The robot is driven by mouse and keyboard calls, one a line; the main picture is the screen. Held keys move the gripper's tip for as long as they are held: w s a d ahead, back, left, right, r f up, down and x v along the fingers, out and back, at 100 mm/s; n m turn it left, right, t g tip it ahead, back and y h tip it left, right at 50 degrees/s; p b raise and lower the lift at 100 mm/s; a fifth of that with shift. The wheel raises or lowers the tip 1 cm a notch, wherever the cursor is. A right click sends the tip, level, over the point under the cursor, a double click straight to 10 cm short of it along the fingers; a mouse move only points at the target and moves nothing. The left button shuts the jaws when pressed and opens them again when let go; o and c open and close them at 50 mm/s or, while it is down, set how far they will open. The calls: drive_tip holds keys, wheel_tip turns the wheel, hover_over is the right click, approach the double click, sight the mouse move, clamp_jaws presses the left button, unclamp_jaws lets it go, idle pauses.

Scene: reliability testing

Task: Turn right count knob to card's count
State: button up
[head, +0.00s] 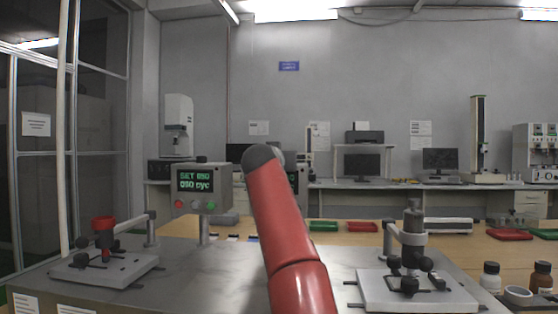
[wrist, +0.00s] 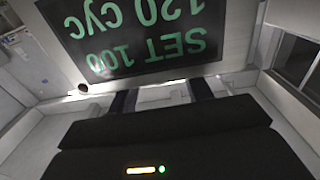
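The right counter's display (wrist: 135,30) fills the top of the wrist view upside down and reads SET 100 over 120 cyc. The left counter (head: 203,190) reads SET 050 over 050 cyc. I cannot make out a readable count card.
A tester with a red cup (head: 103,224) stands at the left of the grey bench. Another tester (head: 413,245) on a pale base stands at the right. Bottles (head: 490,277) stand at far right. White papers (head: 25,303) are on the bench front, their print unreadable.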

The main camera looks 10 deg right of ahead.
drive_tip(key=b+v, duration=0.5)
drive_tip(key=v, duration=0.3)
drive_tip(key=shift+w+d, duration=0.1)
idle(0.3)
